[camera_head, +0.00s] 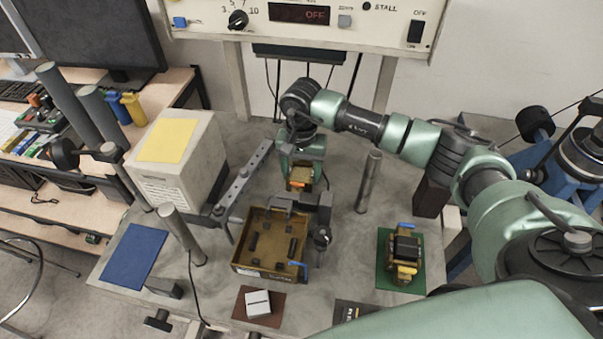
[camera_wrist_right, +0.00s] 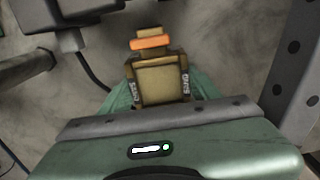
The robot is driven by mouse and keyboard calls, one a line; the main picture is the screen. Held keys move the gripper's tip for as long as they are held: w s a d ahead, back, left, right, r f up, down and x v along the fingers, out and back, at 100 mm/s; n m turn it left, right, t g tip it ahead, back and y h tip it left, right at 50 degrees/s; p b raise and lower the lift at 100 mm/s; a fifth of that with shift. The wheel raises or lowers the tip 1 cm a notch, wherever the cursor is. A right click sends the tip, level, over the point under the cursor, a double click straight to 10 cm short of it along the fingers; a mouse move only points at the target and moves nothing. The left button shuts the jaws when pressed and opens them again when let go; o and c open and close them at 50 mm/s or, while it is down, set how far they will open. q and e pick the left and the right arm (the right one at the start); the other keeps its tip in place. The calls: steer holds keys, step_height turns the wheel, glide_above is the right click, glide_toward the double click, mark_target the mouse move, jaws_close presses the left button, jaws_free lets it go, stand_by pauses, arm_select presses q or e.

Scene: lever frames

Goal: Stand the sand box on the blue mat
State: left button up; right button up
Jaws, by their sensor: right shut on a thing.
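The sand box (camera_head: 300,174) is a small tan block with an orange band, at the centre of the head view behind the brown tray. My right gripper (camera_head: 303,184) is shut on it. In the right wrist view the sand box (camera_wrist_right: 160,83) sits between the two fingers, with the orange band beyond its near face. I cannot tell whether its underside touches the table. The blue mat (camera_head: 133,255) lies flat at the table's left edge, left of the gripper and nearer to me; it looks bare. My left gripper is not in view.
A brown open tray (camera_head: 262,268) with dark parts stands between gripper and front edge. A slotted grey bar (camera_head: 243,178), a white box (camera_head: 178,180) and a leaning grey post (camera_head: 183,237) stand towards the blue mat. A green mat (camera_head: 385,280) bears a yellow-black device at right.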

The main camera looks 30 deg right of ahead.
steer(key=shift+s+f, duration=0.3)
steer(key=shift+f, duration=0.25)
jaws_close()
steer(key=o, duration=1.5)
jaws_free()
steer(key=shift+f, duration=0.1)
steer(key=shift+c, duration=0.2)
steer(key=o, duration=0.3)
steer(key=shift+w, duration=0.25)
